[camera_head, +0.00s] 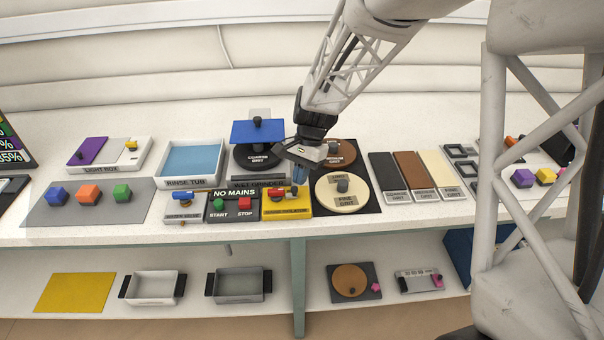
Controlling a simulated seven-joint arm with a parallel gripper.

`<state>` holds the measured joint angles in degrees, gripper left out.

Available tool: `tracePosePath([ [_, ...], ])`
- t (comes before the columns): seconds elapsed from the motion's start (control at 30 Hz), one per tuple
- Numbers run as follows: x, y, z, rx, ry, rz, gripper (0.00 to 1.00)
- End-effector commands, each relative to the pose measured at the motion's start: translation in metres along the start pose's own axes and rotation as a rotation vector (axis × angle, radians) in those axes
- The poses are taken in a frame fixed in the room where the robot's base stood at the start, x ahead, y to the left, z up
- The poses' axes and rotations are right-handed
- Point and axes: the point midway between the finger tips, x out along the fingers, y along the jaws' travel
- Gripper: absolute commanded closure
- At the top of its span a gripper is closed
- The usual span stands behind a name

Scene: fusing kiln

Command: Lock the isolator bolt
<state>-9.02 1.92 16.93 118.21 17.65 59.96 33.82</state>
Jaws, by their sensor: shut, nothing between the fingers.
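The isolator (301,206) is a yellow box with a dark label strip on its front, near the front edge of the bench. A small red and magenta part (275,195) sits on its top left; this looks like the bolt, but its exact position is too small to tell. My gripper (298,182) points down at the right part of the isolator's top, its fingers shut and empty. It partly hides the back of the isolator. I cannot tell whether the fingertips touch the box or the bolt.
A black panel (233,193) reading NO MAINS, with START and STOP buttons, stands left of the isolator. A cream grit disc (342,199) is close on the right. Behind are a blue plate (257,131) and a brown disc (343,150). A rinse tub (192,182) stands further left.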

Motion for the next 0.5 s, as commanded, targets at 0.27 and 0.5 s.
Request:
tracePosePath([
  [0.27, 0.002, -0.004, 0.005, -0.001, 0.0, 0.0, 1.0],
  [0.5, 0.006, -0.011, 0.015, 0.0, 0.0, 0.0, 1.0],
])
